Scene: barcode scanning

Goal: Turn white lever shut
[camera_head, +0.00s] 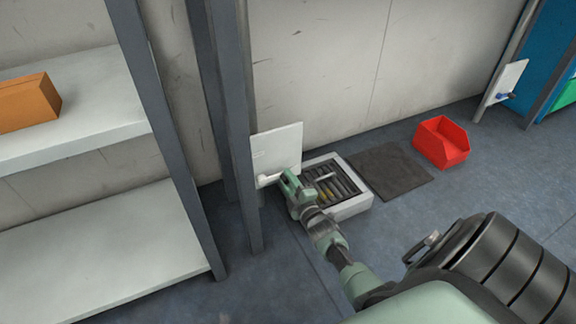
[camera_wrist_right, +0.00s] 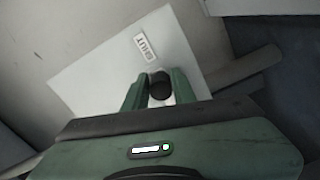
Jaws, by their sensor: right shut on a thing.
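The white lever (camera_head: 268,178) is on a white panel (camera_head: 277,142) fixed beside a dark post. My right gripper (camera_head: 290,177) is at the lever and shut on it. In the right wrist view, the gripper's fingers (camera_wrist_right: 160,84) stand on both sides of a dark round part (camera_wrist_right: 159,86) in front of the panel (camera_wrist_right: 110,75). A small label (camera_wrist_right: 145,45) on the panel appears to read SHUT. The fingers hide most of the lever there. My left gripper is not in view.
A light tray (camera_head: 352,207) with dark slots stands on the floor right of the gripper. A dark mat (camera_head: 390,170) and a red bin (camera_head: 441,143) lie farther right. A shelf (camera_head: 130,240) is at left, with an orange box (camera_head: 28,103) on its upper board.

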